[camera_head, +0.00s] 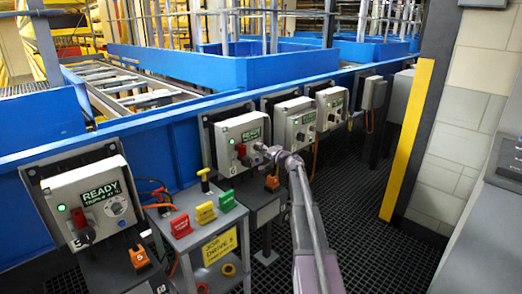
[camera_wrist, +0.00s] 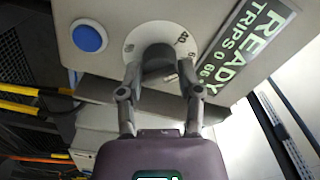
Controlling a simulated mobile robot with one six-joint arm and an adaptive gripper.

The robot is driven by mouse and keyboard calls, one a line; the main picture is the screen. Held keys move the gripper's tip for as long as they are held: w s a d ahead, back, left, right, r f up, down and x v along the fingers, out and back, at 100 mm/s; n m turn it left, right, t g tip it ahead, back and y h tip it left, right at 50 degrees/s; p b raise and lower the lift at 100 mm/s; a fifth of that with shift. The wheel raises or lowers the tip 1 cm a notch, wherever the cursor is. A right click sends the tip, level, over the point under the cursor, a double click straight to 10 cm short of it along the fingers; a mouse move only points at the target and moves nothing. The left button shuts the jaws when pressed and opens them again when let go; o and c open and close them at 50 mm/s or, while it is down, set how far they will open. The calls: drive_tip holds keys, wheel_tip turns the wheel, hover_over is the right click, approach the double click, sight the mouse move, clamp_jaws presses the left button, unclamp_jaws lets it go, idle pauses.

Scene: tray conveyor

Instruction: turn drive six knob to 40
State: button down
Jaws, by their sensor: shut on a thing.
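The middle drive box (camera_head: 242,140) has a green light, a dark display and a red lever on its front. A character below the lever looks like a 6, but it is small. My gripper (camera_head: 268,152) is at the right part of this box's front. In the wrist view my gripper (camera_wrist: 160,72) is shut on the grey knob (camera_wrist: 155,56), one finger on each side. The knob sits on a white dial (camera_wrist: 133,42) with partly hidden numbers. The pointer's reading cannot be told. The display (camera_wrist: 240,45) reads READY and TRIPS 0. The head view hides the knob behind my gripper.
A blue button (camera_wrist: 89,38) is beside the dial. Another READY box (camera_head: 85,200) stands at left, and more boxes (camera_head: 296,124) at right. A small stand (camera_head: 205,235) holds red, yellow and green tags. A yellow-edged post (camera_head: 407,140) is at right. Dark grating floor is open between.

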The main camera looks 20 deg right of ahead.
drive_tip(key=n, duration=0.4)
idle(0.4)
drive_tip(key=shift+c, duration=1.5)
unclamp_jaws()
drive_tip(key=shift+s, duration=0.1)
drive_tip(key=v, duration=1.1)
drive_tip(key=shift+s, duration=0.35)
drive_tip(key=shift+d, duration=0.1)
